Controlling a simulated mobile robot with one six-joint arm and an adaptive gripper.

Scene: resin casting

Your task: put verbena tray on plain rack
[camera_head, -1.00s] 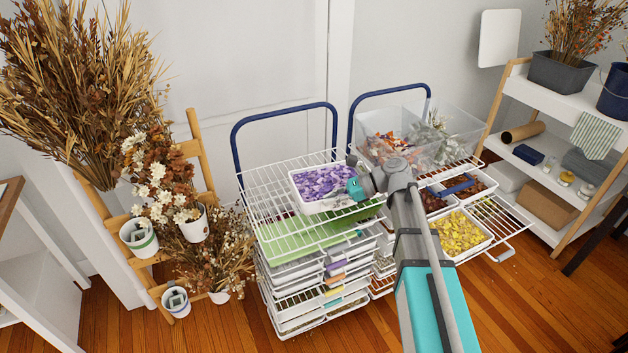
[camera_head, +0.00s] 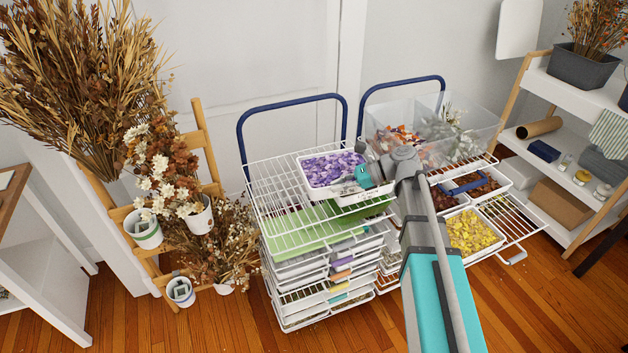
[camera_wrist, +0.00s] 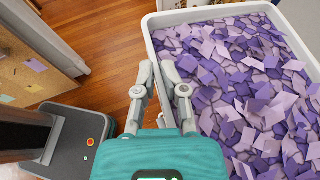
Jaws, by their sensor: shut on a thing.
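A white tray (camera_head: 343,197) full of purple petal pieces, apparently the verbena tray, is at the right part of the left wire rack's top shelf (camera_head: 275,190). I cannot tell for sure whether its base touches the wires or is a little above them. My gripper (camera_head: 368,176) is shut on the tray's right side in the head view. In the wrist view my gripper (camera_wrist: 158,72) has its fingers at the tray's rim, and the tray (camera_wrist: 152,42) fills the right side. No label shows which rack is the plain one.
Below the top shelf are a green sheet (camera_head: 300,232) and several labelled trays. The right rack holds a clear bin (camera_head: 455,130) and a pulled-out shelf (camera_head: 510,225) with yellow and brown trays. Dried flowers (camera_head: 90,70) stand at left, a white shelf unit (camera_head: 560,165) at right.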

